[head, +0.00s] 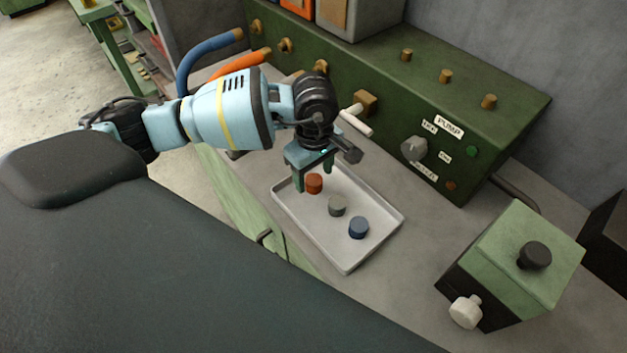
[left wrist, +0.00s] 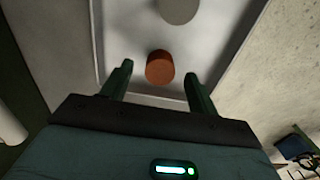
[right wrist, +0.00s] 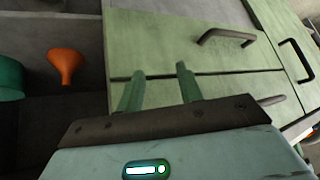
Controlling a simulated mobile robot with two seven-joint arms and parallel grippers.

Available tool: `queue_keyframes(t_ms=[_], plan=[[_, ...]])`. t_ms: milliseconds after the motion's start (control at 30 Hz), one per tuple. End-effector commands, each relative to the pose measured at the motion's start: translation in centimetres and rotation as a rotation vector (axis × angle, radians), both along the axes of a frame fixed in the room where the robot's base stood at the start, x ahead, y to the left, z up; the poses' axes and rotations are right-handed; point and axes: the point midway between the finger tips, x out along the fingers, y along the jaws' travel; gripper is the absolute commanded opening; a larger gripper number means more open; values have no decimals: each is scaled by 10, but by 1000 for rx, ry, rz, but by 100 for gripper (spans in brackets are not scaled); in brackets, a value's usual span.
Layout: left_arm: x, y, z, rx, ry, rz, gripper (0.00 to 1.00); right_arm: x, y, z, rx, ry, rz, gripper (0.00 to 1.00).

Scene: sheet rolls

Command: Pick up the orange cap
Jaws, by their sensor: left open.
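The orange cap (head: 314,184) stands in the white tray (head: 346,264), near its far left end. A grey cap (head: 337,206) and a blue cap (head: 358,228) stand in a row with it. My left gripper (head: 313,176) is open above the orange cap. In the left wrist view the orange cap (left wrist: 160,67) shows just beyond the gap between the two green fingertips (left wrist: 159,78), and nothing is held. My right gripper (right wrist: 159,80) shows only in the right wrist view, with its fingers apart and nothing between them, facing green cabinet fronts.
A green pump panel (head: 440,110) with knobs and a white lever (head: 356,122) stands behind the tray. A green box with a black knob (head: 534,256) stands at the right. An orange funnel (right wrist: 66,65) shows beside the cabinets. Bare bench lies right of the tray.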

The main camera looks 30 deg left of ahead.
Motion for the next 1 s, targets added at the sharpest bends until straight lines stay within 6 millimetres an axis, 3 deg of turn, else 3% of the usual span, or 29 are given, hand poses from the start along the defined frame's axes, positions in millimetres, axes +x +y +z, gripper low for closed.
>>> queue_keyframes(t_ms=[167, 433, 800, 1000], plan=[[0, 0, -18, 0, 1, 0, 60, 1, -1, 1, -1, -3, 1, 36], [0, 0, -20, 1, -1, 0, 60, 4, -1, 0, -2, -8, 2, 36], [0, 0, -20, 1, -1, 0, 12, 5, -1, 0, -3, -9, 1, 36], [0, 0, -20, 0, -1, 0, 12, 4, -1, 0, -3, -7, 2, 36]])
